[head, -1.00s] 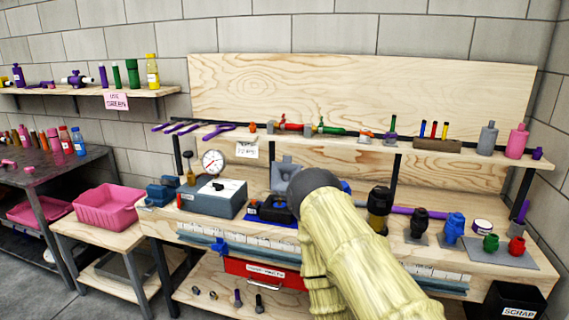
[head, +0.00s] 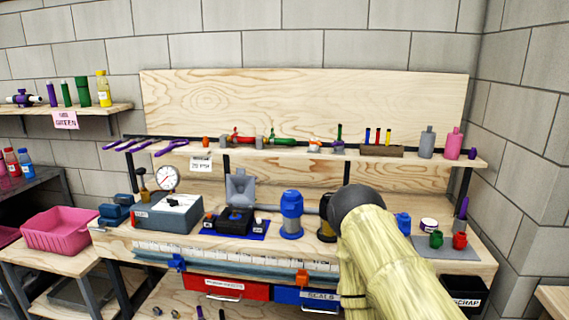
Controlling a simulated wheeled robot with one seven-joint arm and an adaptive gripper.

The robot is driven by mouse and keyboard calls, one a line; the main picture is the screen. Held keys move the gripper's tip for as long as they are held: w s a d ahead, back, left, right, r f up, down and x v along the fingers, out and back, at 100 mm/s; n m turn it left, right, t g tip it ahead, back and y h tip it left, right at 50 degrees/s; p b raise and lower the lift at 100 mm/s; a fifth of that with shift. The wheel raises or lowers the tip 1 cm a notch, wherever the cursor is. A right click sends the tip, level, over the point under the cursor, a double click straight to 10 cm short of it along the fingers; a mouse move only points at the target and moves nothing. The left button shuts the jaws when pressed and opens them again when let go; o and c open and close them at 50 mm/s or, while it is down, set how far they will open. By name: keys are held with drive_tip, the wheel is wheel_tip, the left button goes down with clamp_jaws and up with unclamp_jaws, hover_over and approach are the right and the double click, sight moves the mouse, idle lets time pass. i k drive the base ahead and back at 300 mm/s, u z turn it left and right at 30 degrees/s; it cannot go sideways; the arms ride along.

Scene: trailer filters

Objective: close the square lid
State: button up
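A grey, roughly square lid (head: 241,188) stands upright, open, at the back of a small black box (head: 235,221) on the workbench. The box rests on a blue mat (head: 258,235), and its dark top faces up. My arm, in a pale yellow cover with a dark round joint, reaches in from the lower right, to the right of the lid and box. My gripper is not visible; I cannot tell its place or opening.
A grey box with a dial gauge (head: 167,178) behind it stands left of the black box. A blue filter housing (head: 291,214) stands close on its right. A shelf (head: 300,147) with tools runs above. A pink bin (head: 62,229) sits at far left.

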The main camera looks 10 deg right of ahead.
sight(240, 187)
drive_tip(key=z, duration=0.25)
drive_tip(key=i, duration=0.95)
drive_tip(key=u, duration=0.1)
